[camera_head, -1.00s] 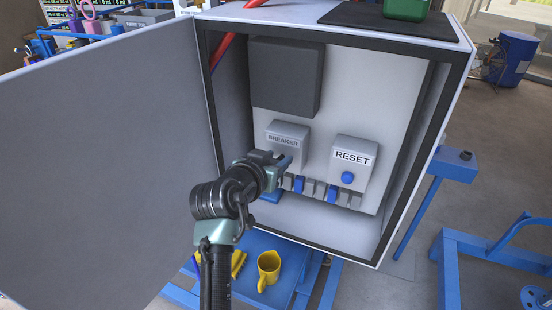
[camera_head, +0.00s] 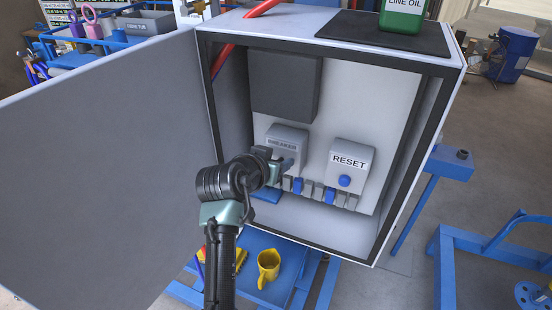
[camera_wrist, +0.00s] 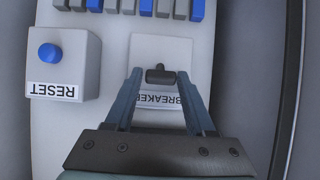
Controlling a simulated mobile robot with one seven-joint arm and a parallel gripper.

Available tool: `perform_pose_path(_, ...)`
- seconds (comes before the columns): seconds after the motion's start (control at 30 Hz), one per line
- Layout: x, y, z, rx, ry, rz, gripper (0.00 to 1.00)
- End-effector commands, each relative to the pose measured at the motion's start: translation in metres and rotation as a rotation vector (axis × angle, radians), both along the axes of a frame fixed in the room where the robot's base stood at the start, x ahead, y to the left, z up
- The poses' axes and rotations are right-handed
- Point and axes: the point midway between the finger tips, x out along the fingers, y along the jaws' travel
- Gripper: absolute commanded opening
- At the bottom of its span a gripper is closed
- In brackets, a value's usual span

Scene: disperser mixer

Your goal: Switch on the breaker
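The breaker (camera_head: 291,137) is a grey box with a BREAKER label, on the back panel inside an open cabinet. In the wrist view the breaker box (camera_wrist: 150,50) appears upside down, with a short dark lever (camera_wrist: 161,75) sticking out. My gripper (camera_head: 284,163) is in front of the breaker in the head view and hides its lower part. In the wrist view my gripper (camera_wrist: 160,76) is open, with one finger on each side of the lever. Small gaps seem to show between lever and fingers; contact cannot be told for certain.
The RESET box (camera_head: 350,162) with a blue button is right of the breaker. Blue and grey terminal blocks (camera_head: 315,190) run below. The cabinet door (camera_head: 110,160) stands open at left.

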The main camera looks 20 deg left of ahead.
Motion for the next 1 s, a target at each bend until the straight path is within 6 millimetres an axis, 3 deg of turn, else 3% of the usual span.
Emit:
perform_pose_path(0.1, 0.0, 0.0, 0.0, 0.0, -0.001, 0.0, 0.72)
perform_pose_path(0.53, -0.008, 0.001, 0.004, 0.0, -0.003, 0.001, 0.72)
perform_pose_path(1.0, -0.077, 0.004, 0.043, 0.001, -0.006, 0.003, 0.72)
